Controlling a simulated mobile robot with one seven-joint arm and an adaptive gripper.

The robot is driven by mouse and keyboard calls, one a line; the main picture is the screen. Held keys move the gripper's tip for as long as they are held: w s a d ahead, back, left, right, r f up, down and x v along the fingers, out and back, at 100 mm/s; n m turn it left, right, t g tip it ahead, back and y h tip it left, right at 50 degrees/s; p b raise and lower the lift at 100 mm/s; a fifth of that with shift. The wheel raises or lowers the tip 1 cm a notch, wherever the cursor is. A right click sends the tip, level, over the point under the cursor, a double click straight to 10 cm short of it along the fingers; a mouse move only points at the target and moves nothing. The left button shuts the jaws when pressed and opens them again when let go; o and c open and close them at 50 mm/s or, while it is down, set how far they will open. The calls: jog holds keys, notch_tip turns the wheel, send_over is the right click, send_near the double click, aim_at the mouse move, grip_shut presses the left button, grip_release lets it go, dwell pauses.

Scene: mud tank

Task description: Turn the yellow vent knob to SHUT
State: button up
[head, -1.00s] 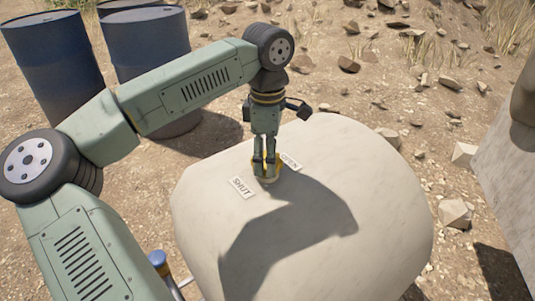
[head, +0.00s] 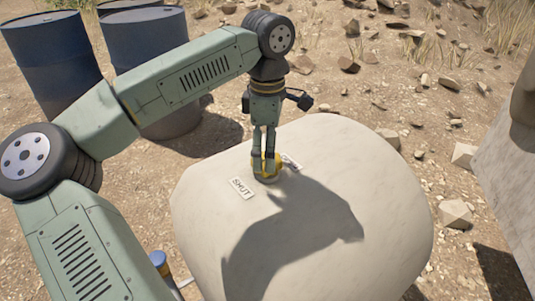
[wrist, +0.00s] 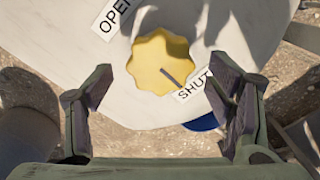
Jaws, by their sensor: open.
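The yellow vent knob (wrist: 152,55) has a scalloped rim and sits on the pale tank top (head: 350,170). In the wrist view its dark pointer line points at the SHUT label (wrist: 194,86). The OPEN label (wrist: 112,17) is at the upper left, cut off by the frame edge. In the head view the knob (head: 268,172) is partly hidden by my gripper (head: 265,160). My gripper is open, one finger on each side of the knob in the wrist view, with gaps showing between fingers and knob.
Dark blue drums (head: 52,62) stand on the ground at the upper left. A pale block (head: 505,170) stands to the right of the tank. Rocks lie on the dirt behind it. Most of the tank top is clear.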

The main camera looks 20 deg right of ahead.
notch_tip(320, 180, up, 10)
dwell(0.3)
